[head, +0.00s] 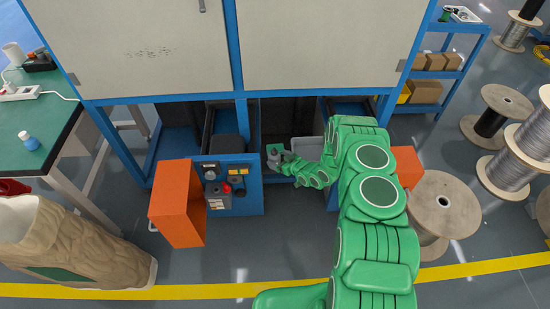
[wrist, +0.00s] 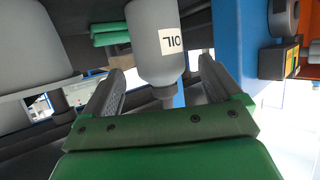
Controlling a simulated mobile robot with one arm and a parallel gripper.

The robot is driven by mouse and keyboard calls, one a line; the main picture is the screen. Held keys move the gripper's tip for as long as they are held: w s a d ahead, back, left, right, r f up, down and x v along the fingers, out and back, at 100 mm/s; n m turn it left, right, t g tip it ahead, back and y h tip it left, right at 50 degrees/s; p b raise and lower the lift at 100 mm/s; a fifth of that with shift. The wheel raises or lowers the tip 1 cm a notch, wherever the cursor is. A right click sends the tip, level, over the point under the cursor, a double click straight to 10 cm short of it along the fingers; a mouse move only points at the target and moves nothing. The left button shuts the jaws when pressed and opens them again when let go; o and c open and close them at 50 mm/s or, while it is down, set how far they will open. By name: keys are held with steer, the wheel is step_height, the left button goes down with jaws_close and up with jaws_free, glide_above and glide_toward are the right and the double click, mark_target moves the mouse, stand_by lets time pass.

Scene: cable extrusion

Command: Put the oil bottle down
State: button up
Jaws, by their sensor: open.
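The oil bottle (wrist: 152,22) is grey with a white OIL label, which reads upside down in the wrist view. Its narrow nozzle points down the picture toward my gripper's palm. My gripper (wrist: 161,68) is open, with one finger on each side of the bottle's neck end and a visible gap on both sides. In the head view my gripper (head: 277,157) reaches into the lower opening of the machine. The bottle is too small there to tell apart from the gripper. The far end of the bottle is cut off by the wrist view's edge.
A blue control panel (head: 232,200) with a red button and an orange box (head: 178,204) stand left of my gripper. A blue frame post (wrist: 235,40) is close on the right in the wrist view. A grey bin (head: 306,148) and cable spools (head: 440,205) are to the right.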

steer(key=v, duration=0.6)
steer(key=shift+d+r, duration=0.1)
steer(key=shift+r, duration=0.05)
